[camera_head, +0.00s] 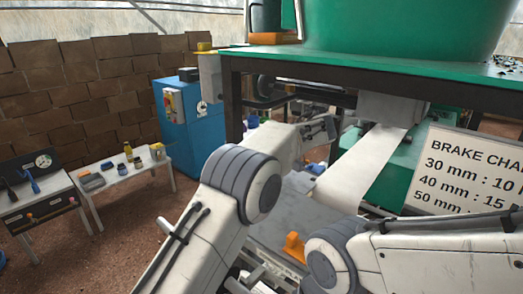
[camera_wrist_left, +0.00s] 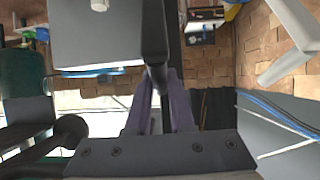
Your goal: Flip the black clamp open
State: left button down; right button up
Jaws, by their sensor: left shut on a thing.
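In the left wrist view, my left gripper (camera_wrist_left: 161,92) has its two purple-grey fingers closed around the rounded end of a dark bar, which I take to be the black clamp (camera_wrist_left: 154,35). In the head view, my left arm reaches in to the dark gripper (camera_head: 322,130) below the green table's edge. The clamp cannot be made out clearly there. My right arm crosses the lower right, and its gripper is out of view.
A brake chart sign (camera_head: 468,175) stands at the right. A blue cabinet (camera_head: 188,135) and a small white table (camera_head: 118,178) stand at the left.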

pick_arm(q)
jog(key=shift+a, duration=0.1)
jog(key=c, duration=0.8)
grip_release()
jog(key=shift+w, duration=0.1)
jog(key=b+v, duration=0.1)
jog(key=v, duration=0.9)
jog(key=shift+r, duration=0.1)
